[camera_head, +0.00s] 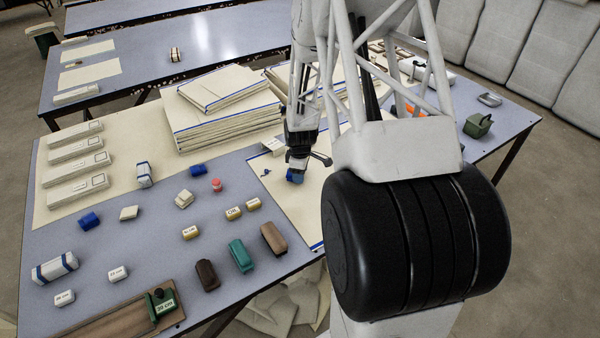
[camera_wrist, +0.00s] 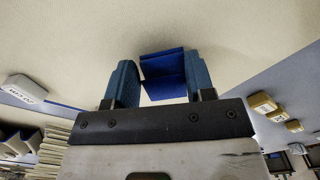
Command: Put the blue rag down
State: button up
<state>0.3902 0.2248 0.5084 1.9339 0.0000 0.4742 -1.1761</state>
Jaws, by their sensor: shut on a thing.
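The blue rag (camera_wrist: 163,66) is a small folded dark blue cloth. In the wrist view it sits between the two blue fingers of my gripper (camera_wrist: 160,84), which is shut on it. In the head view my gripper (camera_head: 297,165) points down over the cream cloth (camera_head: 300,210) with a blue edge, and the rag (camera_head: 295,176) shows as a blue patch at its fingertips. I cannot tell whether the rag touches the cream cloth.
Stacked cream cloths (camera_head: 215,110) stand behind left of my gripper. Small labelled blocks (camera_head: 233,213) and a red-topped item (camera_head: 216,185) lie to its left. Brown and teal blocks (camera_head: 241,255) lie near the front edge. The cream cloth around the rag is mostly clear.

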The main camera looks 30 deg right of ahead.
jog(key=shift+f, duration=0.1)
jog(key=o, duration=0.9)
notch_tip(320, 180, up, 12)
jog(key=shift+r, duration=0.1)
dwell(0.5)
dwell(0.5)
